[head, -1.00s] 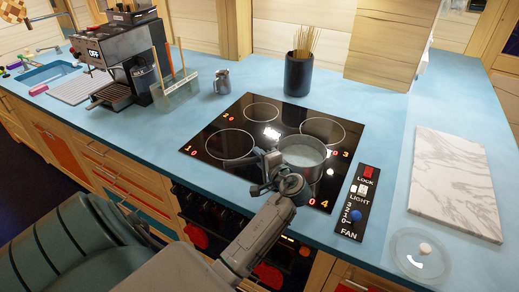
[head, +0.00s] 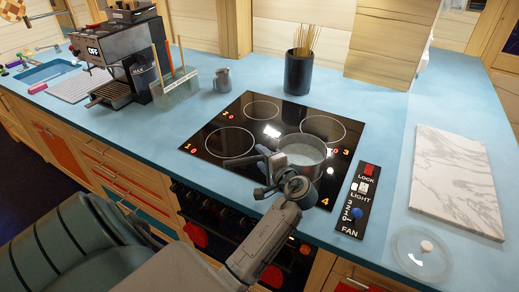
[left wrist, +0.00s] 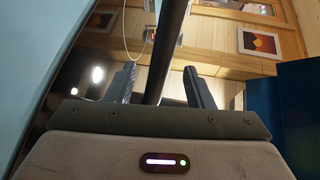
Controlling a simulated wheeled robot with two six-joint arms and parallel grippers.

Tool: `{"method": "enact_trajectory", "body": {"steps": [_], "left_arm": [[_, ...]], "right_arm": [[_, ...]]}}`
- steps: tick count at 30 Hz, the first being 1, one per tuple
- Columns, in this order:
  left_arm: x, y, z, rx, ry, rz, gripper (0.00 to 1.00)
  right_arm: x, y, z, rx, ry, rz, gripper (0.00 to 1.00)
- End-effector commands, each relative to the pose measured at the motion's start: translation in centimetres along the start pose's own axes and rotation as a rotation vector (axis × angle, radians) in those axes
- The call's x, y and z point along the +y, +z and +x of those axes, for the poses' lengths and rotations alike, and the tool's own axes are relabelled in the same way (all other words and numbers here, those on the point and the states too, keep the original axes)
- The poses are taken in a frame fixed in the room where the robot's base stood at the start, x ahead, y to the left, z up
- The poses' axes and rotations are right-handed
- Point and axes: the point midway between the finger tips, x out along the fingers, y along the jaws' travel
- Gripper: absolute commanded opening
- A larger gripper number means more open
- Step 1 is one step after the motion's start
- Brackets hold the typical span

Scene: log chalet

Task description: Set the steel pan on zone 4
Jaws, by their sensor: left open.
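The steel pan (head: 303,157) stands upright on the black hob, at its near right, over the place by the red 4. Its body hides the zone 4 ring (head: 325,201), whose number shows beside my arm. The pan's dark handle (head: 240,160) points left. My left gripper (head: 264,170) is at the handle, just left of the pan body. In the left wrist view its two fingers (left wrist: 158,88) are apart, with a dark bar (left wrist: 168,45), seemingly the handle, between them. My right gripper is not in view.
The hob (head: 248,170) has bare rings for zones 1, 2 and 3. A control panel (head: 356,205) is to its right. A glass lid (head: 408,262) and marble board (head: 450,185) lie farther right. A dark pot of sticks (head: 298,75) stands behind.

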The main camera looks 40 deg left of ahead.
Motion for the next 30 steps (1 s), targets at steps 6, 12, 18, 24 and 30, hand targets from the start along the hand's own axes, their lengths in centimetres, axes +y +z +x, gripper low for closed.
{"method": "enact_trajectory", "body": {"steps": [6,12,18,24,30], "left_arm": [[0.3,0.0,-4.2,0.002,0.004,-0.007,0.47],[0.1,0.0,-7.0,0.002,0.001,-0.008,0.47],[-0.1,0.0,-8.4,0.002,-0.002,-0.007,0.47],[-0.3,0.0,-8.7,0.001,-0.005,-0.006,0.47],[-0.3,0.1,-8.7,0.001,-0.005,-0.006,0.47]], "right_arm": [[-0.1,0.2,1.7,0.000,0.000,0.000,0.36],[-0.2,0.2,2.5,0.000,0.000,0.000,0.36],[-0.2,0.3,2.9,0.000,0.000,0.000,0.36],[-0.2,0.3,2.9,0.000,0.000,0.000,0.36],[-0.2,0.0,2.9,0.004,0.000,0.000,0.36]]}}
